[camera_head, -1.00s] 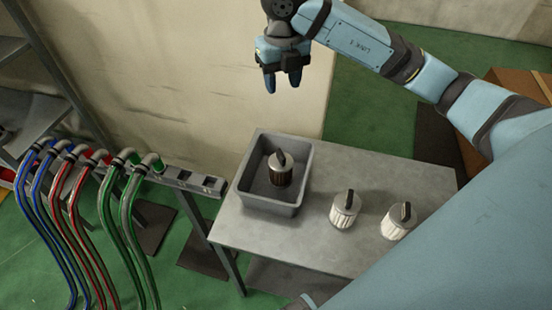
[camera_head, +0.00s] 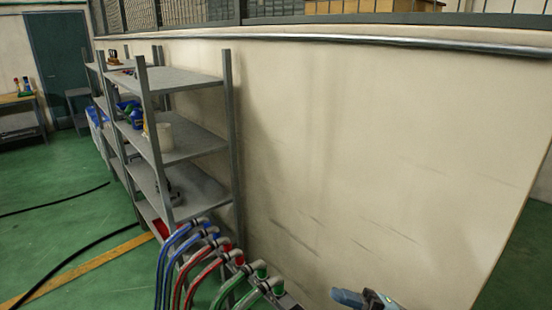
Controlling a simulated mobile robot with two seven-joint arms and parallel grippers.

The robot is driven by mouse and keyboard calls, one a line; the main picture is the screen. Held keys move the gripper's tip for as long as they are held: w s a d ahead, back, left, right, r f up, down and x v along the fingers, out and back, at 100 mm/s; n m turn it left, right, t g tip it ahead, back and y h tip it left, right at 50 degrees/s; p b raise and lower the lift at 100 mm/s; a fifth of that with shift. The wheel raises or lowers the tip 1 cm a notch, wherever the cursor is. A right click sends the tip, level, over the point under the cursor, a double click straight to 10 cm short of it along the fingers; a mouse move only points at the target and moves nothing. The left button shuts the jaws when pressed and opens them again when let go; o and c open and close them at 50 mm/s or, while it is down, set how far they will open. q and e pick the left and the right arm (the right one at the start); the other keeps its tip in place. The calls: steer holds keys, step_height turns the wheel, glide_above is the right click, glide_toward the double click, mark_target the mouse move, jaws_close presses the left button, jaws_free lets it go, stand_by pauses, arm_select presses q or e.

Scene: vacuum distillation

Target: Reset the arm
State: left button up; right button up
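A small blue and dark part, which looks like my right gripper (camera_head: 352,298), shows at the bottom edge, right of the middle. It is in front of the pale wall and mostly cut off by the frame, so I cannot tell whether it is open or shut. My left gripper is not in view. The grey table with the grey bin and the ribbed canisters is out of view.
Blue, red and green hoses (camera_head: 205,262) curve down from a rack at the bottom centre. A pale wall (camera_head: 370,150) fills the right. Green floor (camera_head: 60,215) is open at the left, with dark cables.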

steer(key=d+f+m+t+h+p, duration=0.1)
steer(key=d+f+m+t+h, duration=0.2)
steer(key=f+m+t+h, duration=0.45)
steer(key=d+f+m+t+h+p, duration=0.1)
steer(key=d+f+m+t+h, duration=0.35)
steer(key=m, duration=0.65)
steer(key=s+d+f+m+g+h+p, duration=0.1)
steer(key=s+f+m+g+h, duration=0.4)
steer(key=s+f, duration=0.7)
step_height(320, 180, down, 2)
steer(key=shift+d+f+m+h, duration=0.2)
steer(key=shift+d+m+h, duration=0.15)
steer(key=shift+m+h, duration=0.45)
steer(key=shift+s, duration=0.15)
